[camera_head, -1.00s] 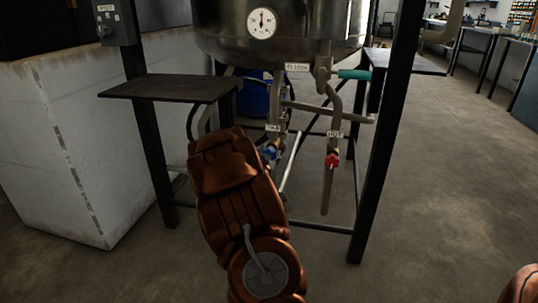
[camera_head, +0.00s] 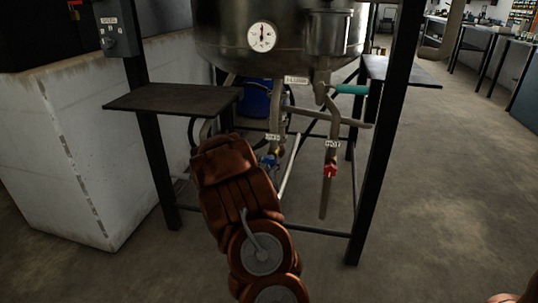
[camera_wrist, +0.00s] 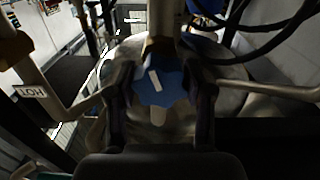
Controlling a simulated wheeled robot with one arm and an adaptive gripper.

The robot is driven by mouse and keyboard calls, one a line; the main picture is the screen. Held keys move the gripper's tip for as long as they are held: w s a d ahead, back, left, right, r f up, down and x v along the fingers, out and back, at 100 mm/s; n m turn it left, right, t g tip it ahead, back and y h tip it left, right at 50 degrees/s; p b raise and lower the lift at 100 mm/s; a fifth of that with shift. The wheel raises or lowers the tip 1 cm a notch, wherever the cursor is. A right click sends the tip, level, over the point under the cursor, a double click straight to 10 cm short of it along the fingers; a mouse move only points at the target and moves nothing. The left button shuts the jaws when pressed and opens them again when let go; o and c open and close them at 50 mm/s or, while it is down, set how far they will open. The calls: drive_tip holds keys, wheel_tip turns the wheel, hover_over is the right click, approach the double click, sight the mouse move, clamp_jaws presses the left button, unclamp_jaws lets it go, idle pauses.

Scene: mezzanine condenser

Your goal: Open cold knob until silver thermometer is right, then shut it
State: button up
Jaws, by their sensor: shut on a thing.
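The blue knob (camera_head: 268,160) sits on a pipe under the metal tank, partly hidden by my arm in the head view. In the wrist view the blue knob (camera_wrist: 160,86), with a white mark on it, lies between the two dark fingers of my gripper (camera_wrist: 160,95), which is shut on it. The round white thermometer dial (camera_head: 261,37) is on the tank front. Its needle points about straight up; its scale is too small to read. My arm hides the gripper in the head view.
A red knob (camera_head: 330,171) is on the neighbouring pipe to the right. A teal handle (camera_head: 352,89) sits above it. Dark frame legs surround the pipes, with a shelf (camera_head: 172,97) at left. A pale block (camera_head: 75,150) stands farther left. Floor at right is clear.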

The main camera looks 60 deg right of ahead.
drive_tip(key=n+p, duration=0.4)
drive_tip(key=shift+r+n+p, duration=0.15)
drive_tip(key=shift+n+p, duration=0.15)
drive_tip(key=shift+p, duration=0.05)
drive_tip(key=n+p, duration=0.2)
drive_tip(key=n, duration=0.2)
drive_tip(key=shift+f+n, duration=0.2)
drive_tip(key=shift+n, duration=0.1)
drive_tip(key=o, duration=1.2)
drive_tip(key=shift+c, duration=0.2)
drive_tip(key=shift+a, duration=0.15)
